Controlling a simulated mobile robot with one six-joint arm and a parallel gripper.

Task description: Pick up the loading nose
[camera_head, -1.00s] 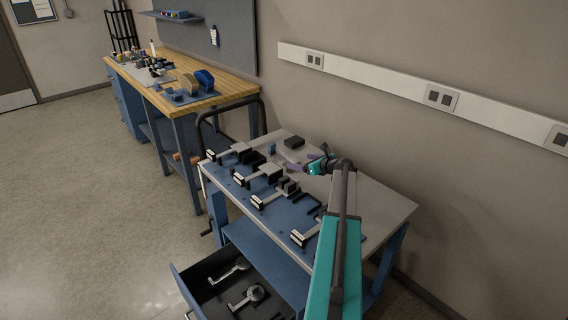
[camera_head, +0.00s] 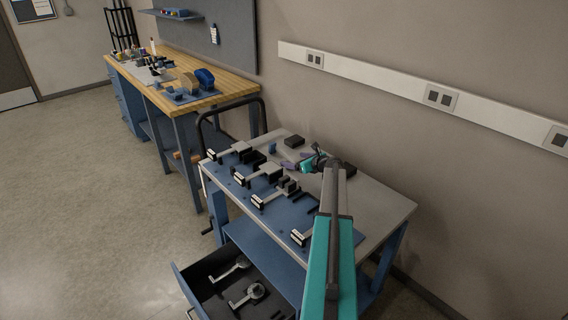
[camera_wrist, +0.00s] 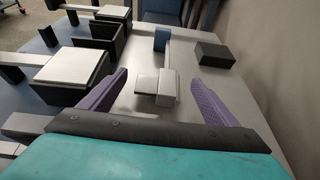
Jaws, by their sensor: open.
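A small pale-metal piece, which looks like the loading nose (camera_wrist: 168,88), lies on the grey tabletop in the wrist view. It has a squarish block on its left and a raised, rounded bar on its right. My gripper (camera_wrist: 160,78) is open, with its purple fingers on either side of the piece and apart from it. In the head view my gripper (camera_head: 291,164) is low over the back of the table (camera_head: 384,207); I cannot make out the piece there.
A black block (camera_wrist: 215,55) and a blue block (camera_wrist: 161,39) stand beyond the piece. Fixtures with pale blocks and black brackets (camera_wrist: 112,40) line the blue mat at left. An open drawer (camera_head: 208,300) juts from the table's front. A wall (camera_head: 450,160) stands close behind.

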